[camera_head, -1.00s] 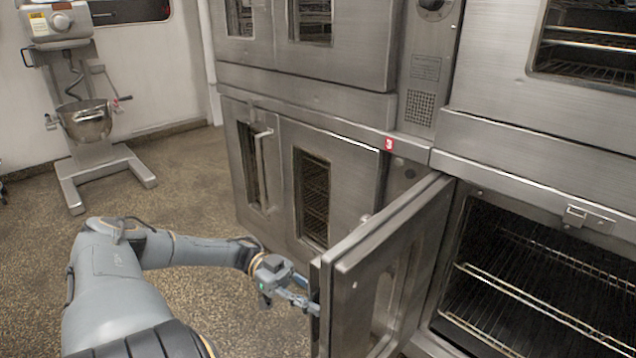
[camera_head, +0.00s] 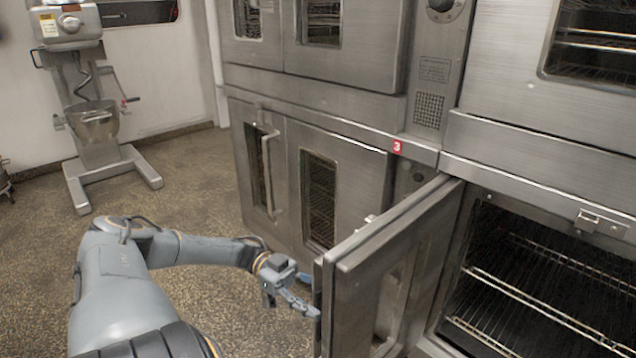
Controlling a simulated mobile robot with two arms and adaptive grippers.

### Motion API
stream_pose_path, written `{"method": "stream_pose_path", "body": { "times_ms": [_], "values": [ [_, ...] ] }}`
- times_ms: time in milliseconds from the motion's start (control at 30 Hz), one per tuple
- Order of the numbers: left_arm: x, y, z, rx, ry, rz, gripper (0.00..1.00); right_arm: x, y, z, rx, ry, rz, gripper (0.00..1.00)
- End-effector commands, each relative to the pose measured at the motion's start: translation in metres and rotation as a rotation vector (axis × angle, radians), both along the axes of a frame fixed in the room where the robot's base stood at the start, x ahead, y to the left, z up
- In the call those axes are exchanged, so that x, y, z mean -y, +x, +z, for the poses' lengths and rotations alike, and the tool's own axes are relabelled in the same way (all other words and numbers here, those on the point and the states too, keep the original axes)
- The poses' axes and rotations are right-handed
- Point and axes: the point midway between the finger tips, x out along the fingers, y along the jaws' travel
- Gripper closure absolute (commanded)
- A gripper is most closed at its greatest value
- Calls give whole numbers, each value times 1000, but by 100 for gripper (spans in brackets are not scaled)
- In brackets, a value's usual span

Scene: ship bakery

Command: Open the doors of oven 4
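The lower oven at the right (camera_head: 540,285) has its left door (camera_head: 372,275) swung outward, and wire racks show inside. Its number is not in view, so I cannot confirm that it is oven 4. A right door for it is not visible in the frame. My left gripper (camera_head: 308,294) is at the free outer edge of the swung door, on its left side. Its fingers look spread, one above the other, with nothing between them. Whether a finger touches the door I cannot tell. My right gripper is not in view.
A shut oven marked with a red 3 label (camera_head: 397,147) stands left of the open one, with a vertical handle (camera_head: 268,172). A mixer with a metal bowl (camera_head: 93,122) stands at the back left. The floor (camera_head: 190,225) between is clear.

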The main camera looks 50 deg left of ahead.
Motion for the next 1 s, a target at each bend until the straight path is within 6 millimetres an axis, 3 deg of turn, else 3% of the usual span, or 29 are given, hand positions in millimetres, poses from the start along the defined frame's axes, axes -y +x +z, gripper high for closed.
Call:
{"method": "stream_pose_path", "body": {
  "times_ms": [233, 700, 1000],
  "values": [
    [-12, -2, 0, 1, 0, 2, 54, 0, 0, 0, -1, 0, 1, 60],
    [-95, -22, 0, 3, -1, 5, 54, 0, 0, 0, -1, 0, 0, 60],
    [-115, -28, 0, 1, 0, 2, 54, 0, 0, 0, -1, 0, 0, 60]
  ]
}}
